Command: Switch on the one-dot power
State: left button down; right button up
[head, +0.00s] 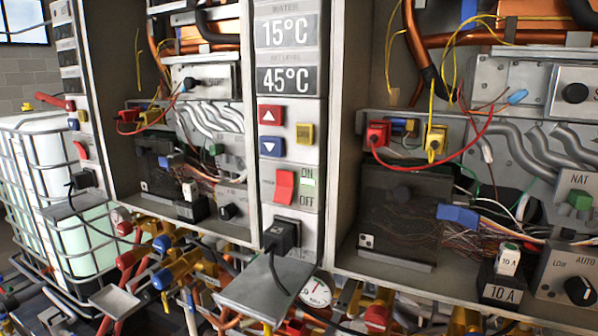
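A red power switch (285,187) sits on the middle control panel (308,215), beside ON and OFF lettering. A pale green patch shows just under the word ON. A second red switch (80,151) is on the far-left panel, seen at a steep angle. A small white tile (367,241) with dark marking is on the dark box in the right heater, and a similar tile (145,186) is in the left heater. The marks are too small to count, so I cannot tell which unit is one-dot. Neither gripper is in view.
Black plugs (281,236) with cables sit below the switches. Grey plates (268,290), a gauge (315,292) and many coloured valves and pipes crowd the space below. The middle panel reads 15°C and 45°C. A caged white tank (75,240) stands at left.

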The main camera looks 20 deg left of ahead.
aim_at(83, 152)
jog(key=u, duration=0.45)
jog(key=l+u, duration=0.1)
jog(key=u, duration=0.85)
jog(key=k+u, duration=0.1)
jog(key=u, duration=0.35)
